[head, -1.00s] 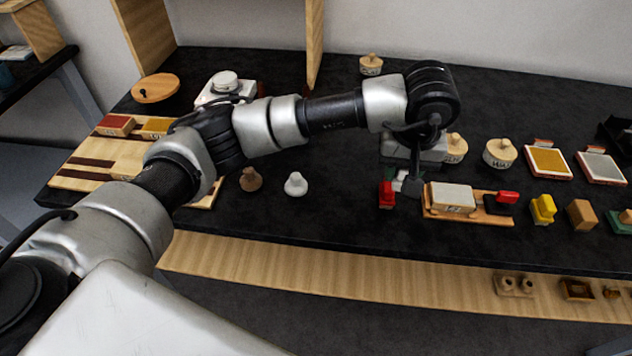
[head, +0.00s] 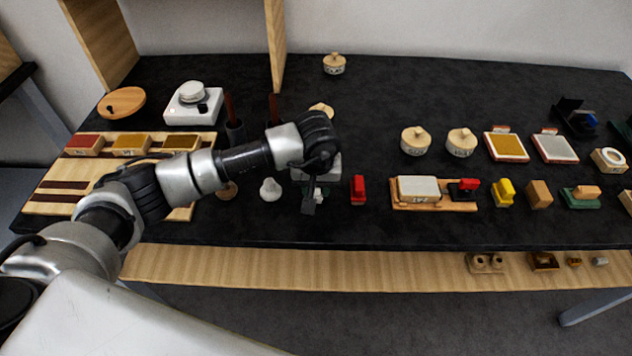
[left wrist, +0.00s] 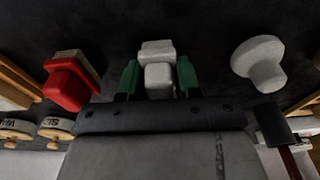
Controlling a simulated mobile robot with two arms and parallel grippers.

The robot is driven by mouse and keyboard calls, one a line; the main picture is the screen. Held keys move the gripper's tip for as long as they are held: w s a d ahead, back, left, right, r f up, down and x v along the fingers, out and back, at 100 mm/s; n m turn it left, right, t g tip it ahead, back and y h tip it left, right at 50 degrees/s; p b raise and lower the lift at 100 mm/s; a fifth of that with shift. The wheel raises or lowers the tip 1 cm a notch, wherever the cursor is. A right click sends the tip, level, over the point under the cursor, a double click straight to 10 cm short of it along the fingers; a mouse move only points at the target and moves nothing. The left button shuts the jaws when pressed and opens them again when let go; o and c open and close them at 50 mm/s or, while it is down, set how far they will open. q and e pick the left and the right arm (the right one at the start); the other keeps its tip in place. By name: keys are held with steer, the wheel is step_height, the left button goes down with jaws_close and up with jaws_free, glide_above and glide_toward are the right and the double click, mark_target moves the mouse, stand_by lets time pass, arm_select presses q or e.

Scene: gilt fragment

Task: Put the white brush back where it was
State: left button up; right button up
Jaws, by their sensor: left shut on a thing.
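The white brush (left wrist: 158,76) is between the green-tipped fingers of my left gripper (left wrist: 157,80) in the left wrist view. In the head view my left gripper (head: 313,195) points down over the dark bench, mostly hiding the brush. It is between a white knobbed piece (head: 270,189) on its left and a red brush (head: 358,189) on its right. Both flank it in the left wrist view too, the red brush (left wrist: 68,86) on the left and the white knob (left wrist: 260,65) on the right. I cannot tell whether the white brush touches the bench. My right gripper is out of view.
A wooden tray (head: 434,207) with a pale block and a red-and-black piece is right of the red brush. A yellow brush (head: 503,192) and a wooden block (head: 539,194) follow. Round lidded pots (head: 415,141) stand behind. The bench front edge is close.

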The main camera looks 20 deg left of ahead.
arm_select(q)
steer(key=shift+f, duration=0.1)
steer(key=o, duration=0.5)
steer(key=shift+c, duration=0.2)
steer(key=o, duration=0.4)
steer(key=shift+o, duration=0.2)
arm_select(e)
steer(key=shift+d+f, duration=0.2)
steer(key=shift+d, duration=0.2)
arm_select(q)
steer(key=shift+r, duration=0.5)
steer(key=r, duration=0.3)
steer(key=r+b, duration=0.1)
steer(key=r, duration=0.3)
steer(key=s+r+b, duration=0.1)
steer(key=r, duration=0.2)
steer(key=shift+s+d+r, duration=0.1)
steer(key=shift+d+r, duration=0.15)
steer(key=shift+r, duration=0.05)
steer(key=shift+s+r, duration=0.1)
steer(key=shift+r, duration=0.2)
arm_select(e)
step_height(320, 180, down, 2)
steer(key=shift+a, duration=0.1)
